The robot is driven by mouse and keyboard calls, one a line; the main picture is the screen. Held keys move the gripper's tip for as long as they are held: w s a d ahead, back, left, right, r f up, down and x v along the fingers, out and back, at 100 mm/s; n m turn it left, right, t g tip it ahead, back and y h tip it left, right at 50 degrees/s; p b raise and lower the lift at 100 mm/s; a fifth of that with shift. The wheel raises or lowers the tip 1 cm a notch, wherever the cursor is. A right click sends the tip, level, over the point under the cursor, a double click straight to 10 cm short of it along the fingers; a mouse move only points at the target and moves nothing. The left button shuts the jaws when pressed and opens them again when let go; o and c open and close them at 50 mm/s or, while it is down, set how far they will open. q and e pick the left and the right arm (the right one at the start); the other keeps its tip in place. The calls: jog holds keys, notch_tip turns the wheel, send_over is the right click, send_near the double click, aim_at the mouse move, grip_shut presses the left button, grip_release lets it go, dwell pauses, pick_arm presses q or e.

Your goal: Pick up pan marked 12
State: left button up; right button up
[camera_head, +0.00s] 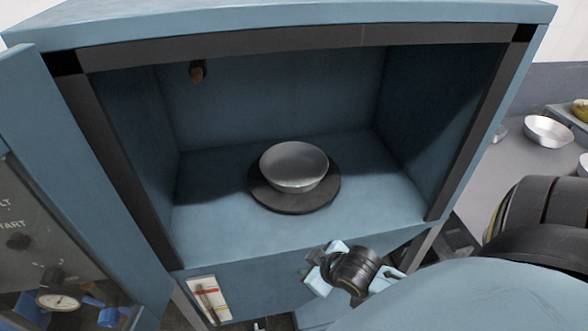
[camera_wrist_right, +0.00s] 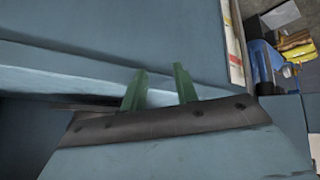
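A silver metal pan (camera_head: 294,166), shaped like a shallow bowl, sits upright on a dark round plate (camera_head: 268,200) inside an open blue chamber. I see no number on it. My right gripper (camera_head: 318,263) is in front of the chamber, below its front edge and apart from the pan. In the right wrist view its two green fingers (camera_wrist_right: 160,88) stand apart with nothing between them. The pan does not show in that view. My left gripper is not in view.
The blue cabinet (camera_head: 290,17) frames the chamber, with dark edges around the opening. Its door (camera_head: 75,170) stands open at the left, with a gauge on a panel (camera_head: 58,290). Another metal bowl (camera_head: 548,130) stands on the grey counter (camera_head: 513,150) at the right.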

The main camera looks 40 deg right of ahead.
jog(key=w+d+r+n+t+y, duration=0.1)
jog(key=w+d+r+t, duration=0.25)
jog(key=r, duration=0.25)
jog(key=w+d+r+n+t, duration=0.1)
jog(key=w+d+r+t, duration=0.1)
jog(key=w+d+r, duration=0.3)
send_near(275, 183)
jog(key=shift+t, duration=0.25)
jog(key=x, duration=0.4)
jog(key=shift+w+d+f+p, duration=0.2)
jog(key=shift+d+f+p, duration=0.05)
jog(key=shift+p, duration=0.05)
jog(key=shift+a+x, duration=0.2)
jog(key=shift+x, duration=2.5)
jog(key=shift+s, duration=0.1)
grip_shut()
